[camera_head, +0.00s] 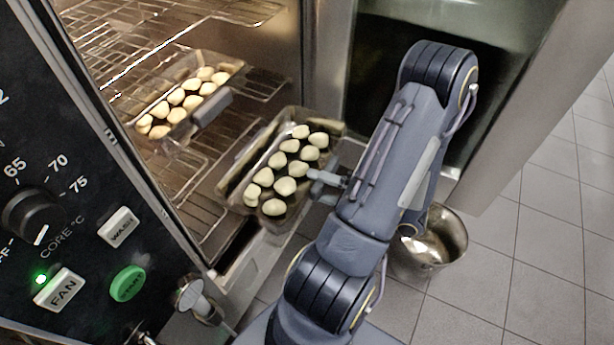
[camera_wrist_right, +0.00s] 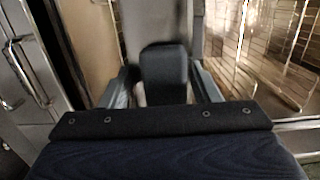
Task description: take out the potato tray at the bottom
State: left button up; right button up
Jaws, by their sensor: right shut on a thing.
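The bottom potato tray (camera_head: 240,178) is a metal tray with several pale potatoes in it. In the head view it sticks out past the oven's front opening, its inner side still near the racks. My right gripper (camera_head: 327,181) is at the tray's right side, shut on it. In the right wrist view a dark grey block (camera_wrist_right: 164,75), seemingly the tray's handle, sits between the fingers. The tray's potatoes are not visible there. My left gripper is not in view.
Another potato tray (camera_head: 172,93) with a grey handle (camera_head: 213,107) sits higher on a wire rack (camera_head: 190,178) inside the oven. The control panel (camera_head: 75,215) stands at left. A metal pot (camera_head: 437,240) is on the tiled floor, below my right arm. Floor at right is clear.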

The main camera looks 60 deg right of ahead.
jog(key=s+p, duration=0.2)
jog(key=s, duration=0.6)
jog(key=shift+s+d+p, duration=0.15)
jog(key=shift+d+p, duration=0.15)
